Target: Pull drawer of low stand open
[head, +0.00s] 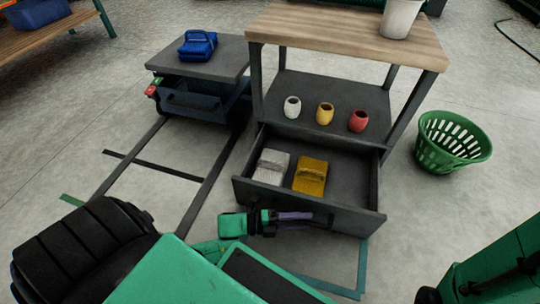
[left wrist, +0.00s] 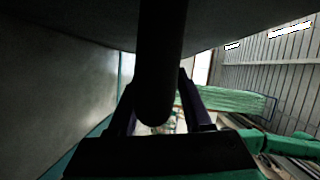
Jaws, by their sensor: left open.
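The low stand (head: 345,30) has a wooden top and dark legs. Its drawer (head: 350,207) is pulled out toward me, showing a grey folded cloth (head: 271,167) and a mustard-yellow folded cloth (head: 310,176) inside. My left gripper (head: 312,219) is at the drawer's front face, its fingers pointing right. In the left wrist view a dark rounded bar, seemingly the drawer handle (left wrist: 158,85), runs between the open fingers (left wrist: 157,105). Whether the fingers touch it I cannot tell. My right arm shows at lower right, its gripper out of view.
White, yellow and red cups (head: 325,113) stand on the stand's shelf. A white pot (head: 400,18) is on top. A green basket (head: 452,140) stands on the floor at right. A grey-topped unit (head: 215,57) with a blue item is at left. Floor right of the drawer is clear.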

